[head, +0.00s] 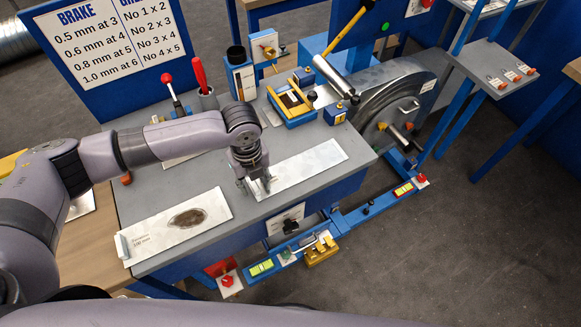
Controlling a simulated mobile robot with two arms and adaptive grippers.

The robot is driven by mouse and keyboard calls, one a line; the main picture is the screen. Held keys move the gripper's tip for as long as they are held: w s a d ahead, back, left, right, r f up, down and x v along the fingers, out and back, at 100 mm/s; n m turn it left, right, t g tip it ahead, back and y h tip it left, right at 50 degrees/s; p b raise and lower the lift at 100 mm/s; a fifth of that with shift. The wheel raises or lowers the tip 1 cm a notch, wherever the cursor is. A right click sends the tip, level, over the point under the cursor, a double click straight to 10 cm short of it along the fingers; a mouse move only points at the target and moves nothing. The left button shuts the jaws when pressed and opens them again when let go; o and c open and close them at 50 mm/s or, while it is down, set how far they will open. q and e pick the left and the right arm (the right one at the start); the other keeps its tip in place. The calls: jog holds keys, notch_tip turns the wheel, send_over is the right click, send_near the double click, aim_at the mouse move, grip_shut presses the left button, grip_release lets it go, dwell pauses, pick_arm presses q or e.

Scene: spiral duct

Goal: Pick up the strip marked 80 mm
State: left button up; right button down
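A pale metal strip (308,166) lies flat on the grey bench top, right of the middle. My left gripper (257,186) points down over its left end, and the fingertips are at or just above the metal. The gripper hides that end, so no marking can be read there. I cannot tell whether the fingers are apart or closed on the strip's edge. A second, wider strip (155,229) with a dark stain lies at the front left; its end label is too small to read surely. My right gripper is not in view.
A large round machine (385,105) stands at right. A blue rail (350,217) runs along the front.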

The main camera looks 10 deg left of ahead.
pick_arm(q)
jog(key=shift+s+f, duration=0.1)
jog(key=shift+f, duration=0.25)
grip_shut()
dwell(0.5)
